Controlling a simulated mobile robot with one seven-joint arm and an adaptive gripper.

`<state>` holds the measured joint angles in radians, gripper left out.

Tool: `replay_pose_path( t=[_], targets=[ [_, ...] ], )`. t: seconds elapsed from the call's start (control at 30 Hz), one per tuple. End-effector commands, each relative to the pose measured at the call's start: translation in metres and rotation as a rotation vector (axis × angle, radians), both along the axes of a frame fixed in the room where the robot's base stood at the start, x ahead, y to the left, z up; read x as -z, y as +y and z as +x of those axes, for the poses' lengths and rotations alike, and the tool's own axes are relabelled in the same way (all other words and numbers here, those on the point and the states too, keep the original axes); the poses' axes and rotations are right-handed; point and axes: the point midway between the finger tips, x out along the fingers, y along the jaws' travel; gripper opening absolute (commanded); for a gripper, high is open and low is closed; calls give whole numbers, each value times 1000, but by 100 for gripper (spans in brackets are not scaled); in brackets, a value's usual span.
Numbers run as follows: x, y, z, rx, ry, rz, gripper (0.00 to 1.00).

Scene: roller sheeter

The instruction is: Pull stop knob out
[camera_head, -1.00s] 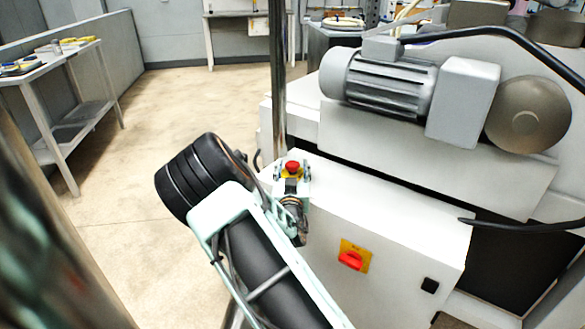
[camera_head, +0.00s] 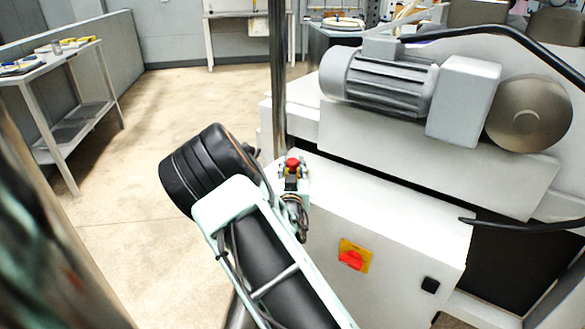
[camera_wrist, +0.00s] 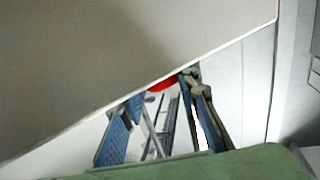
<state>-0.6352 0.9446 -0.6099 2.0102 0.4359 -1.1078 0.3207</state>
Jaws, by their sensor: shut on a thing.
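The red stop knob (camera_head: 292,163) shows in the head view, with a bit of yellow below it, at the near left corner of the white machine cabinet. My gripper (camera_head: 292,170) is at the knob, with a finger on either side, shut on it. In the wrist view a red part of the knob (camera_wrist: 162,83) shows between my blue-grey fingers (camera_wrist: 160,112). The rest of the knob is hidden there by a large pale surface. I cannot tell whether the knob is pushed in or out.
A red rotary switch (camera_head: 351,259) on a yellow plate and a black fitting (camera_head: 430,285) are on the cabinet front (camera_head: 390,270). A grey motor (camera_head: 380,82) sits above. A metal post (camera_head: 277,80) stands close behind my gripper. The floor at left is open.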

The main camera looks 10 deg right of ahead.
Motion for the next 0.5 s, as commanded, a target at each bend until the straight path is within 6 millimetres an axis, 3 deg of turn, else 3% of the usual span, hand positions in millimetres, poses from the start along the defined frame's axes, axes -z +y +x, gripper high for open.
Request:
replay_pose_path(
  t=[0.3,0.33,0.5],
  targets=[
    [-6,0,1,-1,-10,-1,0],
    [-7,0,1,-1,-10,-1,32],
    [-6,0,1,0,-7,0,47]
  ],
)
